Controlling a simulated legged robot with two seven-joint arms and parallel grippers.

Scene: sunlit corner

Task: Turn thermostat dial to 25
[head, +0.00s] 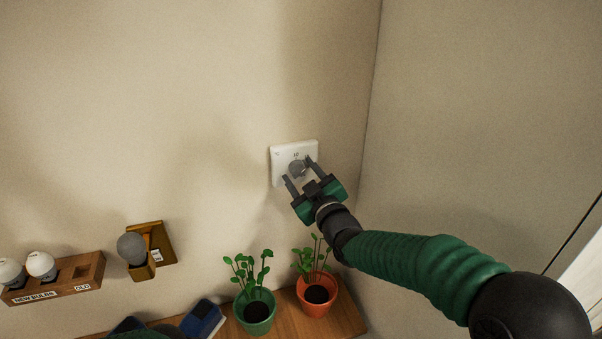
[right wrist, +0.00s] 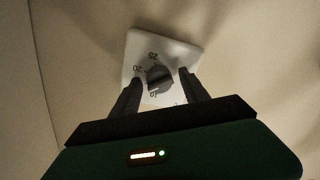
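The white thermostat (head: 278,155) is a square plate on the wall near the corner. Its round grey dial (head: 296,168) sits in the middle of the plate. My right gripper (head: 299,170) is open in front of the thermostat, with one finger on each side of the dial. In the right wrist view the thermostat (right wrist: 138,50) and its dial (right wrist: 160,79) lie between the spread fingers (right wrist: 159,82). A gap shows between the dial and the right-hand finger there. A few printed numbers are partly visible, but the dial's setting is unclear. My left gripper is not in view.
Below are a green pot (head: 254,316) and an orange pot (head: 317,304) with plants on a wooden shelf (head: 346,318). At left are a grey bulb (head: 131,248) in a brass wall fixture (head: 163,245) and a wooden bulb rack (head: 88,281). The wall around the thermostat is bare.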

